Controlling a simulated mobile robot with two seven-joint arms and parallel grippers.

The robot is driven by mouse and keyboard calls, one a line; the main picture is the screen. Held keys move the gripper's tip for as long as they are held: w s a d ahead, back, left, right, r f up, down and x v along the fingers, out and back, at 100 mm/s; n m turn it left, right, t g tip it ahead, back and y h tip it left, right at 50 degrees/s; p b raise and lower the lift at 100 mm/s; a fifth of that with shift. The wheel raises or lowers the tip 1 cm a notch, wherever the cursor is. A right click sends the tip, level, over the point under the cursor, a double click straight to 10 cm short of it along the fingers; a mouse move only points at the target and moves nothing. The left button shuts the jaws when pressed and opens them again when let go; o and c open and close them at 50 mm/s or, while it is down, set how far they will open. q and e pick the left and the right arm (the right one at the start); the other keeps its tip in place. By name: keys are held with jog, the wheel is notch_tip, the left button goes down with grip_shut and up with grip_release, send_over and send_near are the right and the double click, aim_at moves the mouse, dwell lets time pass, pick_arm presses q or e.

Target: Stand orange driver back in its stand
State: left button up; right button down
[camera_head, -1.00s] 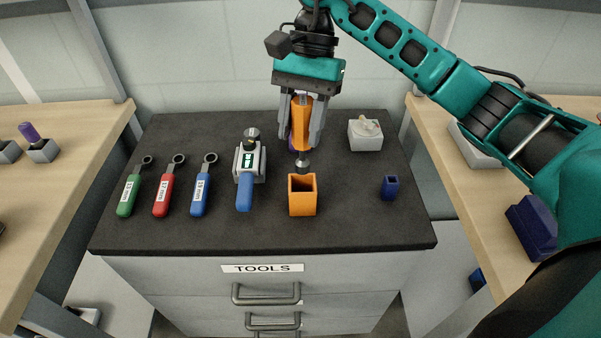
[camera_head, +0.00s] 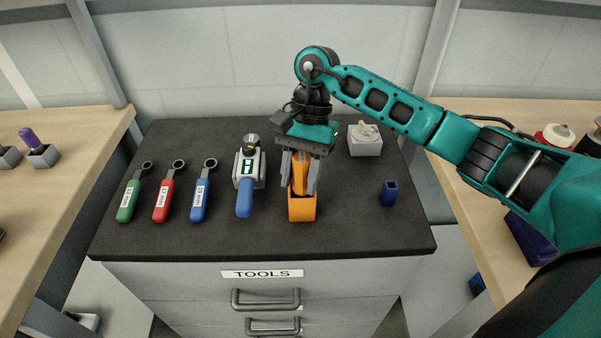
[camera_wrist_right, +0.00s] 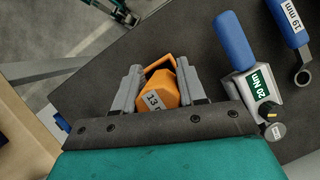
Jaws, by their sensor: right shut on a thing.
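The orange driver (camera_head: 299,173) is upright between the fingers of my right gripper (camera_head: 298,188), which is shut on its handle. The orange stand (camera_head: 302,209) is a square open-topped box on the dark tabletop. The driver is at the stand's opening, and its lower end is hidden, apparently inside the stand. In the right wrist view the driver's handle (camera_wrist_right: 162,96) has a partly visible "13" label, and the stand's rim (camera_wrist_right: 160,64) shows past it. My left gripper is out of view.
A blue-handled torque tool (camera_head: 245,185) lies close left of the stand, with blue, red and green wrenches (camera_head: 163,190) farther left. A small blue holder (camera_head: 389,192) stands right. A grey block (camera_head: 365,140) is at the back right. The tabletop's front is clear.

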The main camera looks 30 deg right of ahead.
jog(key=shift+f, duration=0.15)
jog(key=c, duration=0.6)
grip_release()
jog(key=shift+c, duration=0.2)
jog(key=shift+r, duration=0.35)
jog(key=v, duration=1.1)
jog(key=shift+d+r+b, duration=0.2)
jog(key=shift+r+b, duration=0.05)
jog(key=shift+b, duration=0.05)
jog(key=shift+w, duration=0.15)
